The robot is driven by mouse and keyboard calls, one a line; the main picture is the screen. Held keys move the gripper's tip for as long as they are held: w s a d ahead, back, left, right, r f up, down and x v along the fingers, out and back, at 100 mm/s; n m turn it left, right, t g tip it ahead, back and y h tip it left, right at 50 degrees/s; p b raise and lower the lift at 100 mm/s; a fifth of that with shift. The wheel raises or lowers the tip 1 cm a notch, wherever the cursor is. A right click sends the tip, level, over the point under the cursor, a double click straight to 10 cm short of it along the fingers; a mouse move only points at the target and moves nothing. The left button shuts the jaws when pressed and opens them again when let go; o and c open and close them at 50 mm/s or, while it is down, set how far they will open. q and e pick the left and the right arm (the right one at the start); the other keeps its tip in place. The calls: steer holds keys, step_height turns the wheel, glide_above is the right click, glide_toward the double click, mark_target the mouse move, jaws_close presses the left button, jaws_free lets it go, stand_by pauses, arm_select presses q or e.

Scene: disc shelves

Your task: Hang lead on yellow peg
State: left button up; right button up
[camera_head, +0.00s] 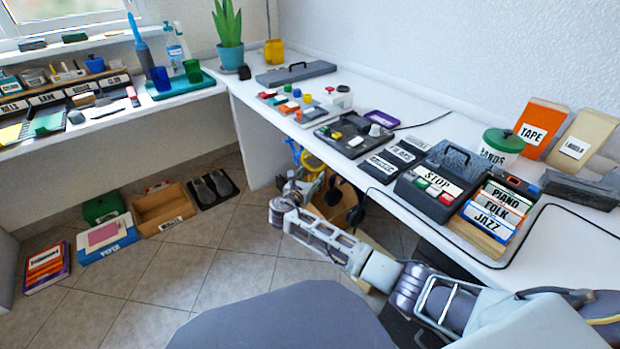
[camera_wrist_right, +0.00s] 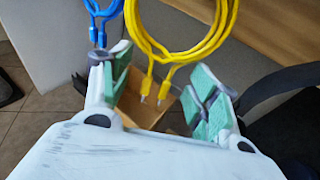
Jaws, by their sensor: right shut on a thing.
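My right gripper (camera_head: 300,182) reaches under the front edge of the long counter, and it also shows in the wrist view (camera_wrist_right: 163,76). It is shut on the yellow lead (camera_wrist_right: 184,55), a coil whose two plugs hang down between the green-padded fingers. The exact contact is hard to make out. The yellow lead shows small in the head view (camera_head: 312,161). A blue lead (camera_wrist_right: 101,8) hangs beside it on the left in the wrist view. I cannot make out the yellow peg in either view. My left gripper is not in view.
A wooden box (camera_wrist_right: 150,110) lies below the gripper. Open tiled floor (camera_head: 215,270) is at the left, with bins (camera_head: 163,209) along the wall.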

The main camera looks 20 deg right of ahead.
stand_by(0.3)
steer(key=o, duration=1.1)
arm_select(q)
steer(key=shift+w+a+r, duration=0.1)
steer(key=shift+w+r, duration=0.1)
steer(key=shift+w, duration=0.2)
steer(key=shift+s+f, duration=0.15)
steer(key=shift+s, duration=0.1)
arm_select(e)
steer(key=shift+v, duration=6)
